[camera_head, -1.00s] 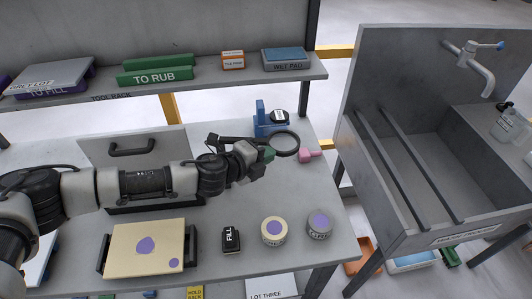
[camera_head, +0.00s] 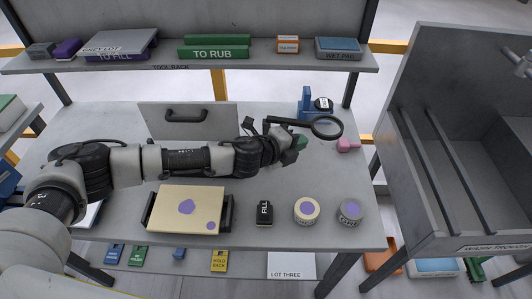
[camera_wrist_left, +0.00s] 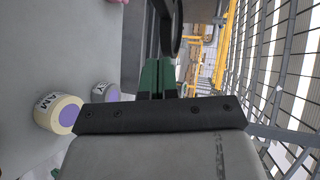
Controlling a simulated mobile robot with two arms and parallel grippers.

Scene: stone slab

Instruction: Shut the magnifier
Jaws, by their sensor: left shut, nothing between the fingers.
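The magnifier has a round black-rimmed lens (camera_head: 327,127) on a black arm, held out over the back right of the bench, just in front of a blue stand (camera_head: 305,104). My left gripper (camera_head: 299,142) has green fingertips and is shut and empty. In the head view it lies just left of and below the lens. I cannot tell whether it touches the magnifier. In the left wrist view the shut green fingers (camera_wrist_left: 157,77) point up the picture, and a dark curved rim, seemingly the magnifier's (camera_wrist_left: 178,32), shows just beyond them. My right gripper is not seen.
A pink object (camera_head: 347,145) lies right of the lens. The front of the bench (camera_head: 285,236) holds a black FILL block (camera_head: 264,213), two round tubs (camera_head: 306,210) and a cream board (camera_head: 187,210). A shelf (camera_head: 200,63) runs behind. A sink (camera_head: 455,160) stands right.

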